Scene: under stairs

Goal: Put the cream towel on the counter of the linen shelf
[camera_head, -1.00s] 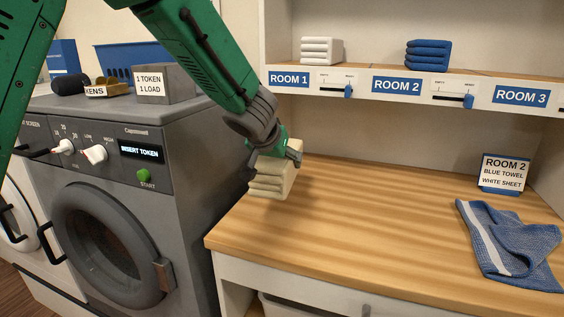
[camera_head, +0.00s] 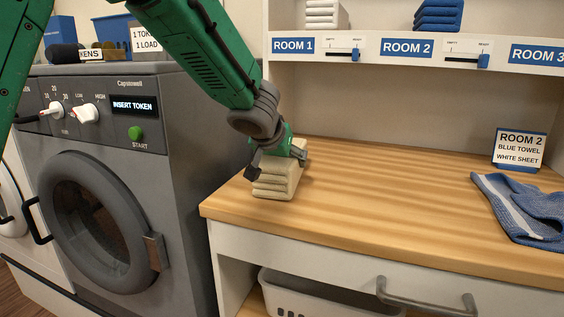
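The cream towel (camera_head: 277,184) is a folded stack at the left end of the wooden counter (camera_head: 380,209) of the linen shelf. It appears to rest on the counter or just above it; I cannot tell which. My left gripper (camera_head: 276,162) comes down from the upper left and is at the top of the towel, with its fingers on either side. It looks shut on the towel. The gripper hides part of the towel's top. My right gripper is not in view.
A crumpled blue towel (camera_head: 528,206) lies on the counter's right, before a Room 2 sign (camera_head: 518,149). Folded white (camera_head: 325,14) and blue linens (camera_head: 438,16) sit on the shelf above. A grey washer (camera_head: 130,165) stands left of the counter. The counter's middle is clear.

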